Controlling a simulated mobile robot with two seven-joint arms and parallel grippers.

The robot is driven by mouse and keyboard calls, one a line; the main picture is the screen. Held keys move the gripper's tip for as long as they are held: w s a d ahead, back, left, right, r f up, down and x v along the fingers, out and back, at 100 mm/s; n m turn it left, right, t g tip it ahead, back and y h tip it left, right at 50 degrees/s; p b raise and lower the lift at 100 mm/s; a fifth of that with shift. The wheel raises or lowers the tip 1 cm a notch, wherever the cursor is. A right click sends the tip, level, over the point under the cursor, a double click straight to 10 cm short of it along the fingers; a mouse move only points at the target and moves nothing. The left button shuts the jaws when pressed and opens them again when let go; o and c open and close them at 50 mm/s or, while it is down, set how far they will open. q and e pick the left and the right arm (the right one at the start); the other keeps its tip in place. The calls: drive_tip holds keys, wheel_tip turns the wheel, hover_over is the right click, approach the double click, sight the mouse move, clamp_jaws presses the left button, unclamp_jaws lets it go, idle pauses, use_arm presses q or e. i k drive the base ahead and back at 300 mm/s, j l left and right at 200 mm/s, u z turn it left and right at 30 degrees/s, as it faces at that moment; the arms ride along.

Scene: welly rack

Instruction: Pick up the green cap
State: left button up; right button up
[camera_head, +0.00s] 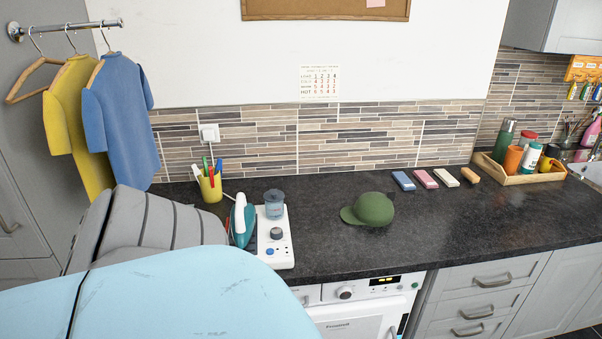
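The green cap (372,210) sits crown up on the dark speckled countertop (440,235), near its middle. Its brim points to the left. Nothing touches it, and bare counter surrounds it on the front and right. Neither of my grippers shows in the head view.
Left of the cap are a white hotplate-like unit (276,254) with a beaker, a teal iron (242,221) and a yellow pen cup (211,187). Several coloured blocks (426,179) and a wooden tray (520,179) of bottles lie right. A light-blue board (160,300) fills the lower left.

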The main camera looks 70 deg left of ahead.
sight(371, 208)
drive_tip(key=u, duration=1.75)
drive_tip(key=i+l+u, duration=0.1)
drive_tip(key=u, duration=0.25)
drive_tip(key=l+u, duration=0.45)
drive_tip(key=u, duration=0.25)
drive_tip(key=l+u, duration=0.45)
drive_tip(key=l, duration=0.6)
